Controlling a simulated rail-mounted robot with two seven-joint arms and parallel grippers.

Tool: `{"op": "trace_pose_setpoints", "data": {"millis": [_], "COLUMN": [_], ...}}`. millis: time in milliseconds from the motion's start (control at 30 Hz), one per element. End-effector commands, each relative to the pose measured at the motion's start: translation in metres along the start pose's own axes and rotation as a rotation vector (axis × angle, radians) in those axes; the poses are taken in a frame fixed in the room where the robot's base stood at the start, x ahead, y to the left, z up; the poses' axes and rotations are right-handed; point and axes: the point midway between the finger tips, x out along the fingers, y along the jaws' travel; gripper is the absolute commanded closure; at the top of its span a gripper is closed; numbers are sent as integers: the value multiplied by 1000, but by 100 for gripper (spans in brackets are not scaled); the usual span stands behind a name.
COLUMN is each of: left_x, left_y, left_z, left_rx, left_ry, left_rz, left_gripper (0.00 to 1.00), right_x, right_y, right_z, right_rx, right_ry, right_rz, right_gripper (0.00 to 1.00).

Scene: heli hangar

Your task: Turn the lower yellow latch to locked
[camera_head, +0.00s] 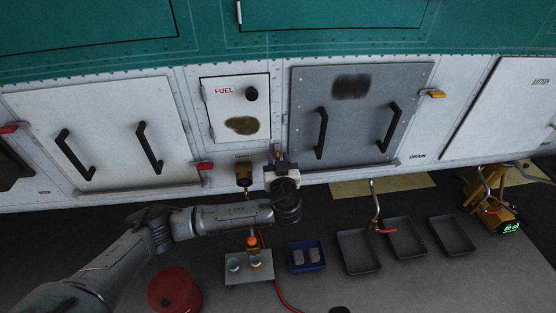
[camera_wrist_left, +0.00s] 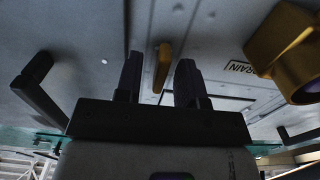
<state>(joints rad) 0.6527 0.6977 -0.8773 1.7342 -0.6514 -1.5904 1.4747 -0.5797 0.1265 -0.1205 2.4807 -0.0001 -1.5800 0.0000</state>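The lower yellow latch (camera_wrist_left: 162,68) shows in the left wrist view as a narrow yellow lever on the pale hull, between my two dark fingers. In the head view my left gripper (camera_head: 279,158) is at the lower left corner of the grey panel (camera_head: 350,112) and largely hides this latch. In the wrist view the left gripper (camera_wrist_left: 160,78) is open, with a gap visible on both sides of the lever; contact cannot be told. Another yellow latch (camera_head: 433,94) lies roughly level at the grey panel's upper right edge. My right gripper is not in view.
A yellow fitting (camera_head: 243,172) hangs close left of the gripper; it also looms in the wrist view (camera_wrist_left: 290,50). Black handles (camera_head: 321,133) protrude from the panel. Below are a blue tray (camera_head: 306,268), several dark trays (camera_head: 358,268) and a red bucket (camera_head: 174,290).

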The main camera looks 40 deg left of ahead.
Motion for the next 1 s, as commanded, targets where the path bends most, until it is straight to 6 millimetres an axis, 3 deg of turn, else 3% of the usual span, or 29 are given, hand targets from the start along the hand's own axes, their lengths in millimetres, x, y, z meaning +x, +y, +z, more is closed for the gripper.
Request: {"op": "trace_pose_setpoints", "data": {"millis": [433, 800, 1000], "left_x": [7, 7, 6], "left_y": [0, 0, 0], "left_z": [0, 0, 0], "left_rx": [-1, -1, 2], "left_ry": [-1, -1, -1], "left_rz": [0, 0, 0], "left_gripper": [64, 99, 100], "right_x": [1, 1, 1], "right_y": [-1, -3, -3], "right_z": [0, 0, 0], "right_rx": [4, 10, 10], "right_ry": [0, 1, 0], "right_rz": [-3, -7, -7], "right_gripper": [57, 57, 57]}}
